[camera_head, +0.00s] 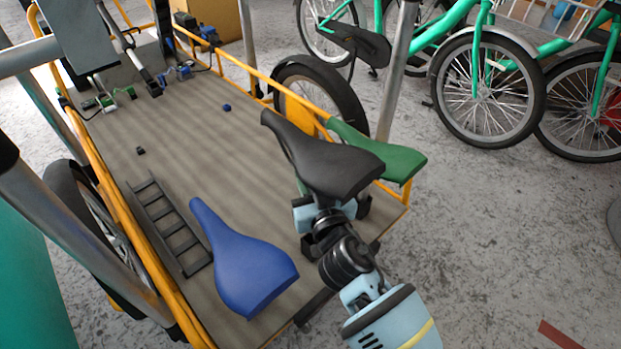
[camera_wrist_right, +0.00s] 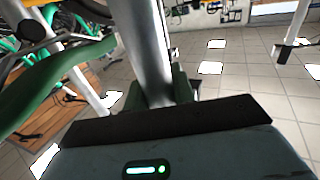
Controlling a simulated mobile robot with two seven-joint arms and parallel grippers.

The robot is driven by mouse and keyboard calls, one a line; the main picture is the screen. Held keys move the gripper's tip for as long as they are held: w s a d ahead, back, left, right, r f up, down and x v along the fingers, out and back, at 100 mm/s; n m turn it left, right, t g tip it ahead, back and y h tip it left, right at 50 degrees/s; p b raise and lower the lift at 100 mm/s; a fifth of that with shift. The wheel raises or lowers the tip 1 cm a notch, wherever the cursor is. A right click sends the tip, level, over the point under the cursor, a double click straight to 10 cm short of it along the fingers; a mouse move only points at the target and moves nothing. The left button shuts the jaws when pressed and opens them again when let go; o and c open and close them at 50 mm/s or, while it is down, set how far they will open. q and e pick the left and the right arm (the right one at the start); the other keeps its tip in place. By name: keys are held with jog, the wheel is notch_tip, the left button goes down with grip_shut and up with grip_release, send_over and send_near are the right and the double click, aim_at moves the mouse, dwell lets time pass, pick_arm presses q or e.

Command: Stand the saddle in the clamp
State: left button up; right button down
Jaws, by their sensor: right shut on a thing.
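A black saddle (camera_head: 318,160) is up in the air at the right side of the cargo bed, nose toward the upper left. My right gripper (camera_head: 325,222) is under its rear end and shut on it; the saddle hides most of the fingers. A blue saddle (camera_head: 238,262) lies on the bed floor, nose toward the upper left. A green saddle (camera_head: 395,158) shows partly behind the black one, near the right rail; a green shape (camera_wrist_right: 60,80) also shows in the right wrist view. I cannot make out which fitting is the clamp. My left gripper is not in view.
The wooden cargo bed (camera_head: 160,125) has yellow side rails (camera_head: 255,70). A black ladder-like rack (camera_head: 168,225) lies at its left. Small green and blue fittings (camera_head: 183,72) sit at the far end. A metal post (camera_head: 398,75) stands at the right. The bed middle is mostly clear.

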aim_at(310, 146)
jog(key=shift+r+p, duration=2.05)
jog(key=shift+r, duration=0.8)
jog(key=shift+r+p, duration=0.95)
jog(key=shift+r, duration=0.25)
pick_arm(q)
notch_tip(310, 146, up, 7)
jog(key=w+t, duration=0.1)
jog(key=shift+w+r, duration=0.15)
pick_arm(e)
jog(key=shift+r, duration=0.3)
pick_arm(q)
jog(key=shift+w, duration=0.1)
